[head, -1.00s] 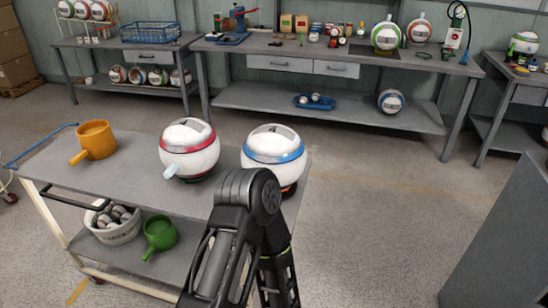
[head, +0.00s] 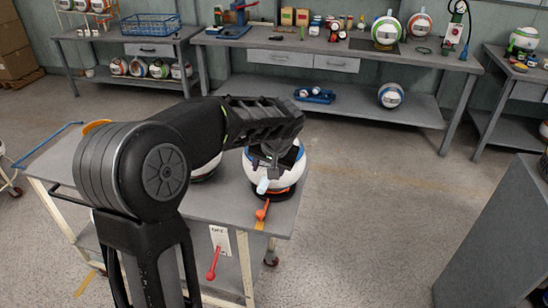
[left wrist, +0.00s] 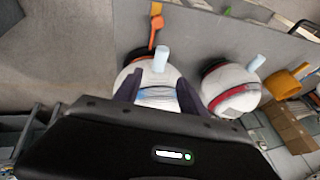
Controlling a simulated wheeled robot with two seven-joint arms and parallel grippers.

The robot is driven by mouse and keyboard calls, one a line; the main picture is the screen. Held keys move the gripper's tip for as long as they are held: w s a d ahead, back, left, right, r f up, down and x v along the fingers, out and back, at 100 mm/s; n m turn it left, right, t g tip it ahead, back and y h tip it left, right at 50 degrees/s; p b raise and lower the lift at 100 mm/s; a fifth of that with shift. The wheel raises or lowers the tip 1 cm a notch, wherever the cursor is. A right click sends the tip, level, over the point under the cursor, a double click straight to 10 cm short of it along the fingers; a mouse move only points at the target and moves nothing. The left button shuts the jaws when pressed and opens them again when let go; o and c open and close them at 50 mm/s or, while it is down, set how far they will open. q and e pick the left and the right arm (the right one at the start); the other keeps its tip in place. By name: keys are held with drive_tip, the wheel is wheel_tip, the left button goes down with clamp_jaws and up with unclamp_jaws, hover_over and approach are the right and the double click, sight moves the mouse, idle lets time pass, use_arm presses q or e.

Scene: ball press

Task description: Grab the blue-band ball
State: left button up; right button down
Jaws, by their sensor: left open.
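The blue-band ball (head: 293,176) is white with a blue band and a pale nozzle. It sits in a dark ring at the right end of the grey cart top (head: 215,207), partly hidden by my left gripper (head: 268,164). In the left wrist view, the open fingers of my left gripper (left wrist: 158,92) reach to either side of the blue-band ball (left wrist: 149,72). I cannot tell whether they touch it. The red-band ball (left wrist: 229,88) is beside it; in the head view my arm hides most of it. My right gripper is not in view.
An orange pot (left wrist: 286,83) stands on the cart beyond the red-band ball. Workbenches line the wall; a grey block (head: 498,235) stands right.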

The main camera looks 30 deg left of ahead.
sight(265, 181)
use_arm(q)
drive_tip(key=shift+f, duration=0.1)
drive_tip(key=x, duration=0.2)
drive_tip(key=shift+w+f, duration=0.1)
drive_tip(key=shift+f, duration=0.2)
drive_tip(key=shift+a+f, duration=0.1)
drive_tip(key=shift+w+a+f+p, duration=0.15)
drive_tip(key=shift+f+p, duration=0.1)
drive_tip(key=shift+p, duration=0.15)
drive_tip(key=p+x, duration=0.1)
drive_tip(key=x, duration=0.2)
drive_tip(key=shift+w+a+f, duration=0.1)
drive_tip(key=shift+f, duration=0.15)
drive_tip(key=shift+w+a+f, duration=0.1)
drive_tip(key=shift+w+f, duration=0.05)
drive_tip(key=shift+f, duration=0.2)
drive_tip(key=shift+c, duration=0.5)
